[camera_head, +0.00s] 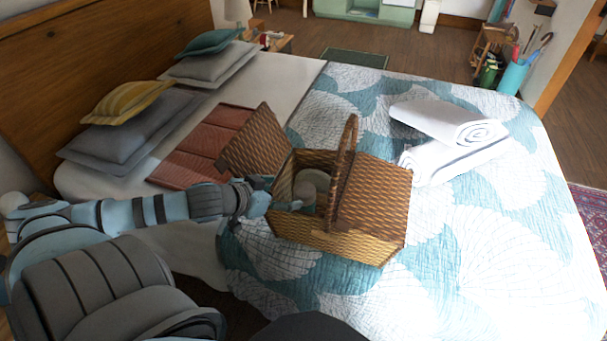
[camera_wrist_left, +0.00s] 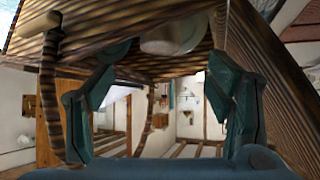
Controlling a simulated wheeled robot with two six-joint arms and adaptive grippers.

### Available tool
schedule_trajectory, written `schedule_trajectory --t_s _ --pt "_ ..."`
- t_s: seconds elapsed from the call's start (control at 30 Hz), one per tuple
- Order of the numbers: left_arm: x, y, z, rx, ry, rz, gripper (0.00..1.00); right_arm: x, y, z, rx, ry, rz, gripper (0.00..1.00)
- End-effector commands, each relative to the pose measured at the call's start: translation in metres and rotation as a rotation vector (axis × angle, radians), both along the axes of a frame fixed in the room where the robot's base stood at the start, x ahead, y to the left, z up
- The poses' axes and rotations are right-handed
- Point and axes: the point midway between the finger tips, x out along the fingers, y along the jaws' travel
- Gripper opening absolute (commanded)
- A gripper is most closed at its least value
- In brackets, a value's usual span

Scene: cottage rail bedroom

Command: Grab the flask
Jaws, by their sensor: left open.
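A wicker picnic basket (camera_head: 335,240) stands on the bed with one lid flap raised on the left and the other closed on the right. Inside its open half is a grey-green rounded object (camera_head: 316,179), which seems to be the flask; its lower part is hidden by the basket wall. My left gripper (camera_head: 272,198) is at the open left side of the basket, close to that object. In the left wrist view, the left gripper's fingers (camera_wrist_left: 160,92) are wide apart with nothing between them. A pale rounded thing (camera_wrist_left: 172,38) shows above them, beneath the wicker. My right gripper is not in view.
The basket's arched handle (camera_head: 345,165) rises beside the opening, and the raised flap (camera_head: 256,142) stands behind my left gripper. White rolled towels (camera_head: 455,155) lie to the right. Pillows (camera_head: 140,125) lie at the headboard. The quilt (camera_head: 480,245) at right front is clear.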

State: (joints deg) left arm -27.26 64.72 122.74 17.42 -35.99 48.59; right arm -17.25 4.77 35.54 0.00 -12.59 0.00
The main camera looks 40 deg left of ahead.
Motion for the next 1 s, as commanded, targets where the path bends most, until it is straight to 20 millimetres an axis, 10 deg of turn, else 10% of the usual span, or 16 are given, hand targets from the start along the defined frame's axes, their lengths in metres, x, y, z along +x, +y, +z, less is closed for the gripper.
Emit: schedule_trajectory --t_s 0.2,0.9,1.0 --pt "0.032 -0.003 -0.034 -0.005 -0.005 0.0 0.73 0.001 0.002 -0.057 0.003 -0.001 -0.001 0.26" --pt "0.092 -0.004 -0.065 0.001 0.001 -0.002 0.73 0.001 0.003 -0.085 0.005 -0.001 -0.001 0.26" --pt "0.092 -0.004 -0.065 0.001 0.001 -0.002 0.59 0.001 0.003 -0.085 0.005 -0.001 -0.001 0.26"
